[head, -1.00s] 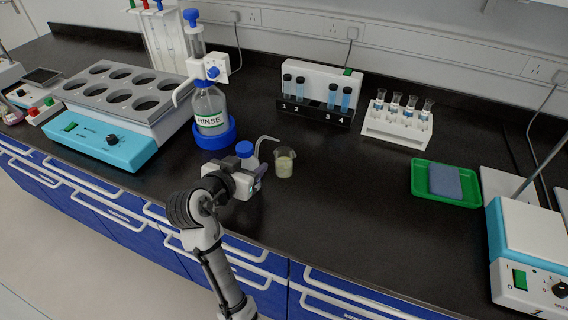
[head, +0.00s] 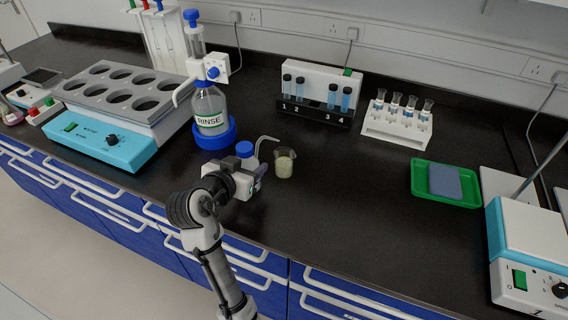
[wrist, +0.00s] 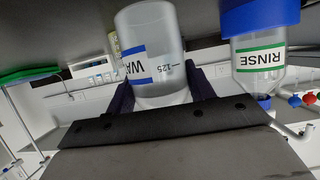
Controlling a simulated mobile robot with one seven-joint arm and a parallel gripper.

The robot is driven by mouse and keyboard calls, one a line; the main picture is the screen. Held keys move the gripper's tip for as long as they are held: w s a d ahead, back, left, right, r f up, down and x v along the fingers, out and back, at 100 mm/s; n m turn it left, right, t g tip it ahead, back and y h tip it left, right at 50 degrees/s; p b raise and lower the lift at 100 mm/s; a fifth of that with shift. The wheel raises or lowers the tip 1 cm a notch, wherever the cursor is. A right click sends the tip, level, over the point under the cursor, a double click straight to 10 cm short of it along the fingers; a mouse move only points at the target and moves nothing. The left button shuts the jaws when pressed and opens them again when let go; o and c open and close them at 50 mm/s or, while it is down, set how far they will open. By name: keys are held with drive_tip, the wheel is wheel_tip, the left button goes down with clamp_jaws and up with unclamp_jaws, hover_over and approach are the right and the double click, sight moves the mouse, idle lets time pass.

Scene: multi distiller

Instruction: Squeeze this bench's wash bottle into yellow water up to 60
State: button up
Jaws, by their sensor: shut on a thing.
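My gripper (head: 252,180) is shut on the wash bottle, which has a blue cap (head: 244,149) and a thin bent spout (head: 265,141). In the head view the gripper hides most of its body. In the wrist view the bottle (wrist: 157,45) shows upside down between the fingers, with a blue-edged label starting "WA" and a 125 mark. A small beaker (head: 284,163) of pale yellow liquid stands on the bench just right of the bottle. The spout tip is near the beaker's upper left rim. The liquid's level marks are too small to read.
A RINSE bottle (head: 210,110) in a blue base stands behind and left. A water bath (head: 115,110) is at left. A numbered tube rack (head: 317,95), a white vial rack (head: 398,127) and a green tray (head: 425,193) lie to the right. The bench between beaker and tray is clear.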

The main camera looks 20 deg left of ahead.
sight(244, 147)
drive_tip(key=shift+r+p, duration=2.35)
drive_tip(key=shift+r, duration=0.7)
